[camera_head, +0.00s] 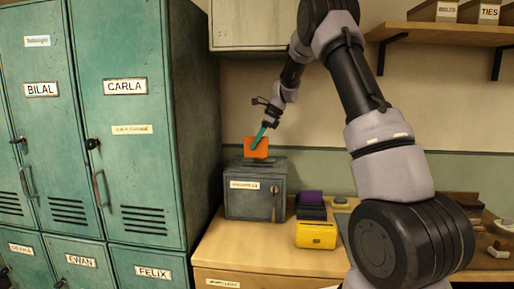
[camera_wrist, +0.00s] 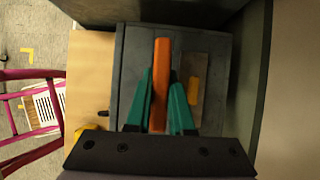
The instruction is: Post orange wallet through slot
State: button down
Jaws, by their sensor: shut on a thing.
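The orange wallet (camera_head: 256,147) is held upright above the grey metal box (camera_head: 256,203), near its top. In the wrist view the wallet (camera_wrist: 161,62) shows edge-on, as a narrow strip between the teal fingers. My gripper (camera_head: 262,136) is shut on it; the fingers also show in the wrist view (camera_wrist: 161,88). Below, the box top (camera_wrist: 133,55) has a brownish plate (camera_wrist: 197,65) to the right of the wallet, with a small orange-yellow strip on it. I cannot tell whether this strip is the slot or a reflection. The wallet appears beside the plate's middle, not centred over it.
Tall green lockers (camera_head: 125,170) stand close on the left. A wall cabinet (camera_head: 250,25) hangs above. A pink chair (camera_wrist: 30,75) shows in the wrist view.

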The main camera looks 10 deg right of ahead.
aim_at(256, 157)
jog(key=shift+w+d+r, duration=0.1)
jog(key=shift+w+d, duration=0.05)
jog(key=shift+d, duration=0.1)
jog(key=shift+d+f, duration=0.2)
jog(key=shift+f, duration=0.4)
jog(key=shift+a+f, duration=0.15)
jog(key=shift+f, duration=2.3)
grip_release()
